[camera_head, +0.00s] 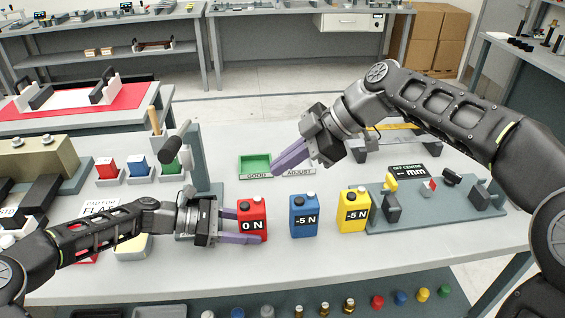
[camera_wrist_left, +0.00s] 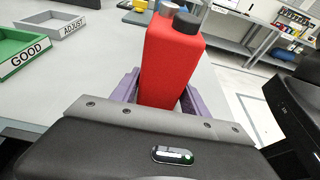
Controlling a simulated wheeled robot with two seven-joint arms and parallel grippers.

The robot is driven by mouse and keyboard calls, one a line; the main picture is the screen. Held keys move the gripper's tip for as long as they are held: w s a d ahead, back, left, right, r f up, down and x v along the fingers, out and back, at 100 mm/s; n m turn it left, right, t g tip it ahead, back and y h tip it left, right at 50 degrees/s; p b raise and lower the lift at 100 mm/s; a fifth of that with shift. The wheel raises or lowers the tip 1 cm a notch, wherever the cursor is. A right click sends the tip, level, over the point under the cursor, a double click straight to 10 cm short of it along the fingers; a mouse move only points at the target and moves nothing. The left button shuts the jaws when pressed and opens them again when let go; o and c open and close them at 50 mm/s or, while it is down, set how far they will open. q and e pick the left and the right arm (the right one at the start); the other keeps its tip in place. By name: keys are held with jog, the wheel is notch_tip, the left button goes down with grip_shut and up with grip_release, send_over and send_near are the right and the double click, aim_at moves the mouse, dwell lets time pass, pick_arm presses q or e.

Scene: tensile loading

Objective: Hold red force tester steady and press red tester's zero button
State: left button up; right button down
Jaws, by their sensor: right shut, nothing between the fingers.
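The red force tester (camera_head: 252,211) stands upright on the table and its display reads 0 N. My left gripper (camera_head: 258,238) is low at its base, with purple fingers on both sides. In the left wrist view the red tester (camera_wrist_left: 170,72) sits between the fingers (camera_wrist_left: 160,98), which look closed against its sides. Its top carries a grey button and a black cap. The zero button is not clearly told apart. My right gripper (camera_head: 276,172) is shut and empty, above and behind the red tester, apart from it, with fingertips near the green tray.
A blue tester (camera_head: 303,222) and a yellow tester (camera_head: 353,217), both reading -5 N, stand to the right. The green GOOD tray (camera_head: 255,164) and grey ADJUST tray (camera_head: 299,172) lie behind. A blue-grey fixture plate (camera_head: 432,215) is at the right.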

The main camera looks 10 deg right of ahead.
pick_arm(q)
jog(key=o, duration=0.4)
jog(key=shift+r, duration=0.1)
jog(key=v, duration=1.1)
jog(key=shift+a, duration=0.2)
jog(key=shift+a+r, duration=0.15)
jog(key=shift+a, duration=0.15)
